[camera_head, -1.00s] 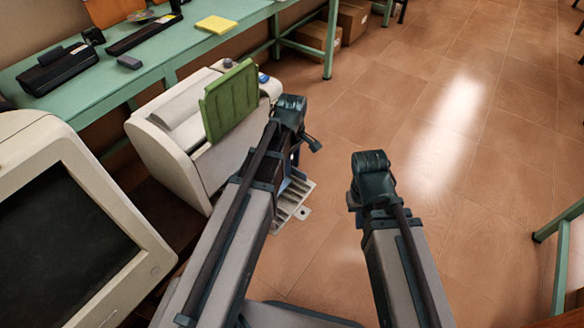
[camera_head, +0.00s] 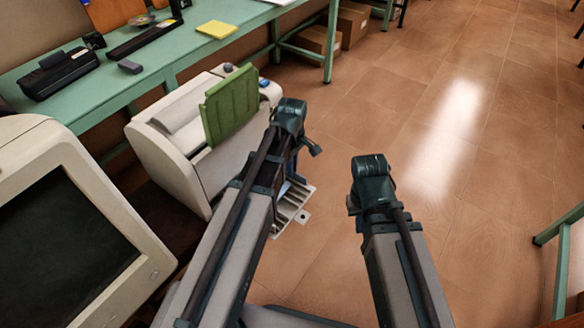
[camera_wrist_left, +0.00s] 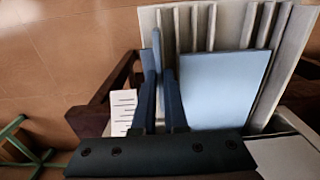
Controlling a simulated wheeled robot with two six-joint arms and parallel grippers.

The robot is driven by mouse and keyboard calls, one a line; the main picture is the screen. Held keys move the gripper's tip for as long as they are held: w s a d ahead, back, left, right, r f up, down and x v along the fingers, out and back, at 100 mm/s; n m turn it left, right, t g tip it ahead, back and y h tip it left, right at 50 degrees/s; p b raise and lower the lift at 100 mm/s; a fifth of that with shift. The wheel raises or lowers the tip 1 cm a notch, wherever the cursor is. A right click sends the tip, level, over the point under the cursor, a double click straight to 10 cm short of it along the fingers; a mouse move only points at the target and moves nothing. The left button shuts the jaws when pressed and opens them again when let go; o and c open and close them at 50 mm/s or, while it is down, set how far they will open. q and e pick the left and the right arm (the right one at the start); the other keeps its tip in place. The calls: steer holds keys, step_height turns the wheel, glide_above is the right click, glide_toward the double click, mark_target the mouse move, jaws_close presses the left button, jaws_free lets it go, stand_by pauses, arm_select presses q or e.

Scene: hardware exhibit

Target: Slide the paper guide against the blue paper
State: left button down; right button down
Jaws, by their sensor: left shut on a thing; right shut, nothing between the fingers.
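The blue paper (camera_wrist_left: 218,90) lies flat on a pale ribbed tray (camera_wrist_left: 283,75) in the left wrist view. My left gripper (camera_wrist_left: 160,78) is shut on the thin blue-grey paper guide (camera_wrist_left: 157,42), just left of the paper. The right finger stands close by the paper's left edge; whether the guide touches the paper cannot be told. In the head view the tray (camera_head: 293,207) juts from the printer's front, mostly hidden by my left arm, and my left gripper (camera_head: 290,165) points down over it. My right gripper (camera_head: 354,202) is shut and empty, over the floor.
The beige printer (camera_head: 170,165) with its raised green cover (camera_head: 230,105) stands left of my left arm. A beige monitor (camera_head: 120,225) is at the left. A green bench (camera_head: 150,60) runs behind them. The floor (camera_head: 440,180) to the right is clear.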

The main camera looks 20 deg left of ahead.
stand_by(0.8)
arm_select(q)
steer(key=s, duration=0.1)
steer(key=s+a, duration=0.1)
steer(key=s, duration=0.2)
steer(key=shift+s+a, duration=0.3)
steer(key=shift+a, duration=0.05)
steer(key=c, duration=1)
jaws_free()
steer(key=shift+w, duration=0.1)
steer(key=shift+o, duration=0.2)
steer(key=shift+r, duration=0.1)
step_height(320, 180, up, 14)
steer(key=p, duration=1.4)
steer(key=shift+f, duration=0.25)
